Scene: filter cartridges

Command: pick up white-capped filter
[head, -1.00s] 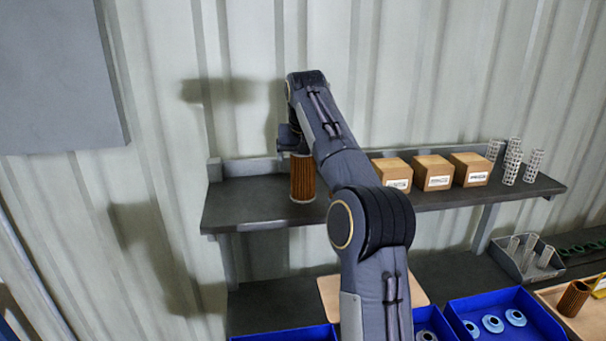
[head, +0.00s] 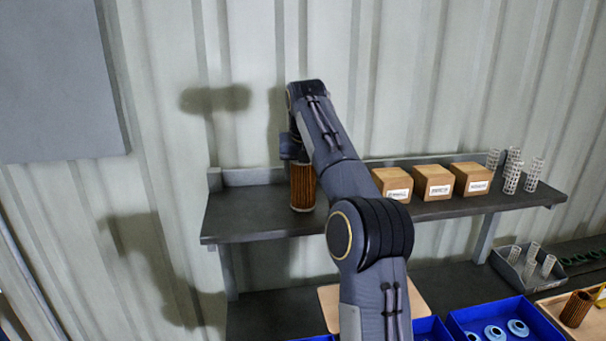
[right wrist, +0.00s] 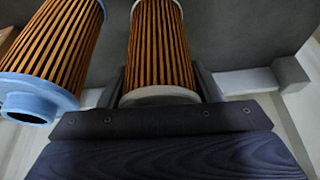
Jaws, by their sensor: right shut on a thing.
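My right gripper (right wrist: 160,95) is shut on the white-capped filter (right wrist: 163,55), which has orange-brown pleats and a pale end cap. In the head view this filter (head: 303,187) stands upright at the shelf, below my right gripper (head: 291,148); my arm partly covers its top. Whether its base touches the shelf is hard to tell. A blue-capped filter (right wrist: 55,50) with similar pleats is close beside it on the left in the right wrist view. My arm seems to hide that one in the head view. My left gripper is not in view.
The dark shelf (head: 245,220) has free room left of the filter. Several cardboard boxes (head: 433,184) and white mesh tubes (head: 512,177) stand to the right. Below are blue bins (head: 520,312), a tray of tubes (head: 522,265) and another pleated filter (head: 575,308).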

